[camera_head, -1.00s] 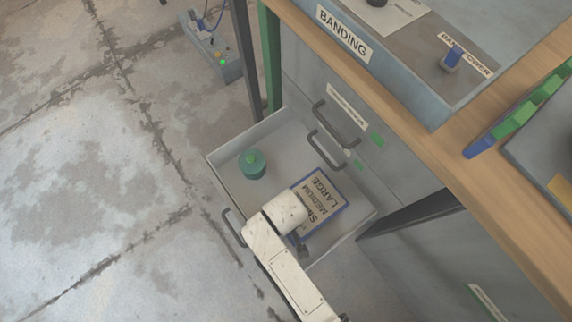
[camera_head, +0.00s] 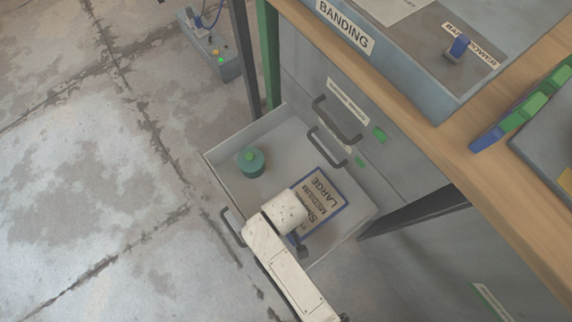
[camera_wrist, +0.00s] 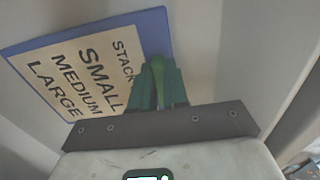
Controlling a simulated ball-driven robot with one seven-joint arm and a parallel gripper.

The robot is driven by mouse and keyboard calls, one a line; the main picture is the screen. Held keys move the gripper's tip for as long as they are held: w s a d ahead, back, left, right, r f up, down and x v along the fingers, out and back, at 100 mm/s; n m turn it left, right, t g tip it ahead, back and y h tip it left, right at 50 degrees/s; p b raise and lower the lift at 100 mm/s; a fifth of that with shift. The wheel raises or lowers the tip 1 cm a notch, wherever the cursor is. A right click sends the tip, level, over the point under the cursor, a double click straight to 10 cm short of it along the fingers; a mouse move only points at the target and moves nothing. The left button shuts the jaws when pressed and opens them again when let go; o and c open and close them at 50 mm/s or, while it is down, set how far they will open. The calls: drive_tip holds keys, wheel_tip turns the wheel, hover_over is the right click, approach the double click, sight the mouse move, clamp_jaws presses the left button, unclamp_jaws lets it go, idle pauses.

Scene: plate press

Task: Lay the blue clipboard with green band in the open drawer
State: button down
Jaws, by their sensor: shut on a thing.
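The blue clipboard (camera_head: 325,192) with a tan sheet reading SMALL, MEDIUM, LARGE is inside the open drawer (camera_head: 287,150), at its right part. In the wrist view the clipboard (camera_wrist: 88,28) fills the upper left. My gripper (camera_wrist: 158,78) is shut on the clipboard at its right edge, where a green piece shows between the fingers. In the head view my arm hides the fingers and the near corner of the clipboard. I cannot tell whether the clipboard touches the drawer floor.
A green round object with a knob (camera_head: 250,161) stands in the drawer's left part. The drawer floor between it and the clipboard is bare. The wooden bench top (camera_head: 480,165) and the cabinet front with handles (camera_head: 337,118) rise behind the drawer.

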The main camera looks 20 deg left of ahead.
drive_tip(key=shift+f, duration=0.3)
drive_tip(key=c, duration=1.1)
unclamp_jaws()
drive_tip(key=shift+o, duration=0.2)
wheel_tip(320, 180, up, 11)
drive_tip(key=p, duration=0.3)
